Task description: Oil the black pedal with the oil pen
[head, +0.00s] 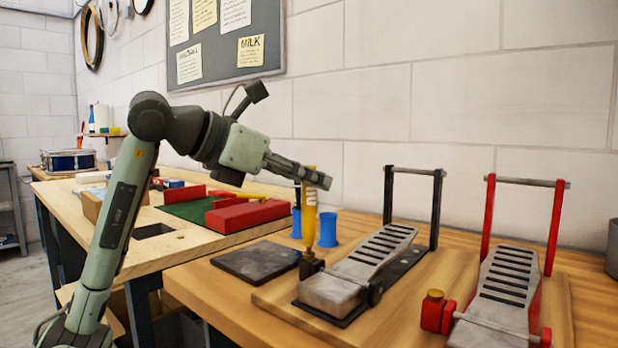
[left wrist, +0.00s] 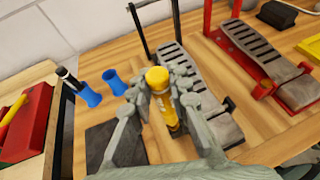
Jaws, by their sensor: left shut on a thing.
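The black pedal (head: 372,258) has a grey slotted footboard, a black base and a black upright frame; it stands on the wooden bench, and also shows in the left wrist view (left wrist: 188,75). My left gripper (head: 315,176) is shut on the yellow oil pen (head: 309,215). The pen is upright, and its lower end is close above or at the black block at the near left of the pedal; I cannot tell if it touches. In the left wrist view the pen (left wrist: 158,82) stands between the fingers. My right gripper is not in view.
A red pedal (head: 505,280) stands to the right. Two blue cups (head: 328,230) are behind the pen, one holding a dark item. A dark flat pad (head: 255,261) lies to the left. A red box (head: 247,215) sits on the left table.

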